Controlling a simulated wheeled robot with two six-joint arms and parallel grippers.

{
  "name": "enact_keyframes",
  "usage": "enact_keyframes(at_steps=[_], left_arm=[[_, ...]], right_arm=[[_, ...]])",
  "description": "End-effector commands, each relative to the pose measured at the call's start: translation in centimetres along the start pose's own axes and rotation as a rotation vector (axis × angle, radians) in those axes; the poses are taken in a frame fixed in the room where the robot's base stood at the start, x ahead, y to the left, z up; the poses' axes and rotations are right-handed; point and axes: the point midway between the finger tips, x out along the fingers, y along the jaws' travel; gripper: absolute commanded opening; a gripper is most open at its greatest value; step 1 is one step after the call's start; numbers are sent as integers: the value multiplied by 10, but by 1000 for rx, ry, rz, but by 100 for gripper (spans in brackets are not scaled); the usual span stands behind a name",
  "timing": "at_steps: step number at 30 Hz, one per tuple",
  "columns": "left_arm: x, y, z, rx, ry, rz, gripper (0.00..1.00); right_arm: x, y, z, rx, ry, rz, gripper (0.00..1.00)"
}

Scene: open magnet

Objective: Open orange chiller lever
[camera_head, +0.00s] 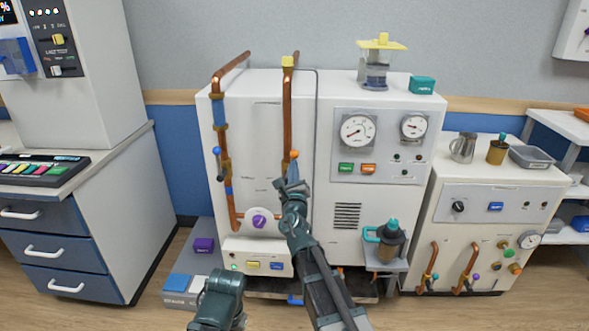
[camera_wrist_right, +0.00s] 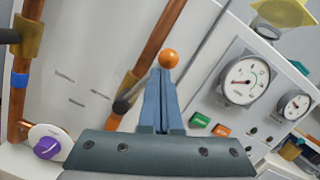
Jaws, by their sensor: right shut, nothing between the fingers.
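The orange chiller lever (camera_head: 294,154) is a small orange ball on a dark rod, mounted on the right copper pipe of the white machine. In the right wrist view its orange ball (camera_wrist_right: 168,59) shows right at the fingertips, and its dark rod runs down left to the pipe. My right gripper (camera_head: 292,171) is shut and empty, its fingers together just below the ball in the picture. In the right wrist view the gripper (camera_wrist_right: 167,76) seems to overlap the ball's lower edge; I cannot tell whether they touch.
A blue-tipped lever (camera_head: 218,152) sits on the left copper pipe (camera_head: 220,110). A purple knob (camera_head: 260,221) is low between the pipes. Gauges (camera_head: 357,131) are on the panel at right. A coffee-pot-like vessel (camera_head: 391,242) stands on a shelf to the right of my right arm.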

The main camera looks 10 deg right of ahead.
Motion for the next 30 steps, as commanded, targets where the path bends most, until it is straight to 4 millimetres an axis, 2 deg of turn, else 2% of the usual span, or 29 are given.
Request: enact_keyframes(at_steps=[7, 8, 12, 18, 24, 30], left_arm=[[39, 3, -2, 2, 0, -6, 0], [34, 2, -2, 2, 0, -6, 0], [39, 3, -2, 2, 1, -6, 0], [45, 3, -3, 4, 1, -5, 0], [47, 4, -3, 5, 1, -5, 0], [47, 4, -3, 5, 1, -5, 0]], right_arm=[[-32, 14, -32, -3, 0, 1, 0], [-42, 11, -25, -2, 0, 2, 0], [-74, 11, -23, -1, 0, 1, 0], [-107, 11, -23, -1, 0, 1, 0], [-123, 12, -22, -2, 0, 0, 0], [-125, 12, -22, -2, 1, -1, 0]])
